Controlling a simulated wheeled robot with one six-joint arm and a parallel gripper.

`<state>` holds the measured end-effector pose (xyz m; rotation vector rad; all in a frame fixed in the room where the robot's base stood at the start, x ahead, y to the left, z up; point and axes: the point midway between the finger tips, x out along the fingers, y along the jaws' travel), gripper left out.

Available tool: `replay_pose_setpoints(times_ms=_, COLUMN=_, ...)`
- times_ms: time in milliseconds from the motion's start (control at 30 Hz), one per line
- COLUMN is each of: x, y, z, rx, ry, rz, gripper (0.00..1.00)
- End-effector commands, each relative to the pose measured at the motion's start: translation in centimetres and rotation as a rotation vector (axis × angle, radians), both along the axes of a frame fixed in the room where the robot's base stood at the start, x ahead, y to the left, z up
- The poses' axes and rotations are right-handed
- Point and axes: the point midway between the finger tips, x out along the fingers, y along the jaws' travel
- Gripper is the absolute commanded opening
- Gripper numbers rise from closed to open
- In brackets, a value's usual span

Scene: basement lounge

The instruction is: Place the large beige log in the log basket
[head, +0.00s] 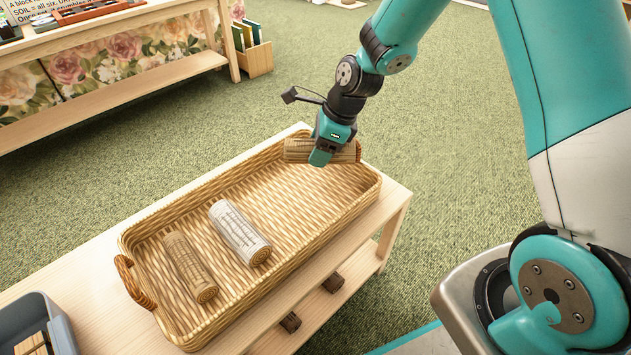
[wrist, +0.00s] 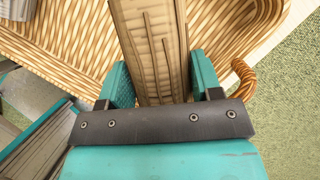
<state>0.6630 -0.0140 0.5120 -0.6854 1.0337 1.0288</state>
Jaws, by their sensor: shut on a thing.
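My gripper (head: 322,155) is shut on a beige-brown log (head: 344,152) at the far right end of the log basket. In the wrist view the log (wrist: 151,40) runs between the two teal fingers (wrist: 150,88). The log is over the inside of the wicker basket (head: 290,195); I cannot tell whether it touches the basket floor. The basket also shows in the wrist view (wrist: 62,48). Inside it, at the near left, lie a whitish log (head: 240,233) and a brown log (head: 189,267), side by side and apart from my gripper.
The basket stands on a light wood bench (head: 75,275) with a lower shelf holding dark logs (head: 333,283). A grey-blue bin (head: 35,318) stands at the bench's near left. A wooden shelf unit (head: 120,95) is at the back left. Green carpet (head: 450,170) is open beyond.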

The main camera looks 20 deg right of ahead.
Motion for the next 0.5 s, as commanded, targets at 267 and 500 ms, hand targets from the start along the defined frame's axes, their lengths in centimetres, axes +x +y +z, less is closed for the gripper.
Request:
replay_pose_setpoints(times_ms=267, x=0.1, y=0.2, z=-3.2, rx=0.000, ry=-0.002, rz=0.004, gripper=0.28)
replay_pose_setpoints(times_ms=500, x=0.0, y=0.2, z=-6.8, rx=-0.001, ry=-0.001, rz=0.005, gripper=0.28)
